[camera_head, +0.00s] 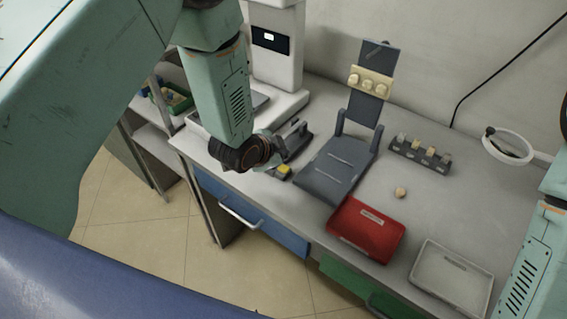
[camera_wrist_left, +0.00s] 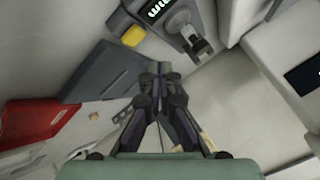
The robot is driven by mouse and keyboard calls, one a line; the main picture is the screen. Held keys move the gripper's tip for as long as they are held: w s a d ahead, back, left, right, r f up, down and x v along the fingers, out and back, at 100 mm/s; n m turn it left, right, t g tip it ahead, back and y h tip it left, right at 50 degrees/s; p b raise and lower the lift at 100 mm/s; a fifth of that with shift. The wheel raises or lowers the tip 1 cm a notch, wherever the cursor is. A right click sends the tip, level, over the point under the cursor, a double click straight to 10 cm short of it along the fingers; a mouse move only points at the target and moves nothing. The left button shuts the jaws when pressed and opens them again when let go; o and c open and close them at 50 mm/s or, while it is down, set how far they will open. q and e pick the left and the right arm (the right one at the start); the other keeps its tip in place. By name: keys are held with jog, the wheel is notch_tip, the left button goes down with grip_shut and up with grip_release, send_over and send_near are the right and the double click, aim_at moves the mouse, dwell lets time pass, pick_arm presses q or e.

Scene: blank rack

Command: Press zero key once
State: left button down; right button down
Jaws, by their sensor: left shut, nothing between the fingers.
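A dark device with a yellow key (camera_head: 284,170) sits near the front edge of the bench, partly hidden by my left wrist. In the left wrist view the yellow key (camera_wrist_left: 133,35) is at upper left, beside a small lit display (camera_wrist_left: 160,8) and a round metal part (camera_wrist_left: 190,38). I cannot read a label on the key. My left gripper (camera_head: 296,138) is shut and empty, close to the device. In the left wrist view its fingertips (camera_wrist_left: 158,70) appear below the yellow key in the picture; I cannot tell their height above it. My right gripper is out of view.
A dark grey stand (camera_head: 335,170) is right of the device, with a red tray (camera_head: 365,232) and a pale tray (camera_head: 450,280) in front. A small block rack (camera_head: 420,155) and white ring (camera_head: 507,146) stand behind. A white column (camera_head: 275,70) stands behind my left arm.

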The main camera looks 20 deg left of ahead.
pick_arm(q)
jog(key=shift+r+p, duration=0.95)
jog(key=shift+r, duration=0.45)
jog(key=shift+f, duration=0.1)
jog(key=s+a+f+n+g+b, duration=0.2)
jog(key=s+f, duration=0.5)
jog(key=s, duration=0.5)
jog(key=s+a+f+n+g+y+b, duration=0.1)
jog(key=s+f+n+g+b, duration=0.3)
jog(key=s, duration=0.9)
jog(key=s+a+f+n+g+y+b, duration=0.1)
jog(key=s+a+f+n+g+b, duration=0.2)
jog(key=s+f, duration=0.9)
jog(key=n+b, duration=0.3)
jog(key=shift+s+a+f+b, duration=0.15)
jog(key=shift+f+b, duration=0.05)
jog(key=shift+b, duration=0.2)
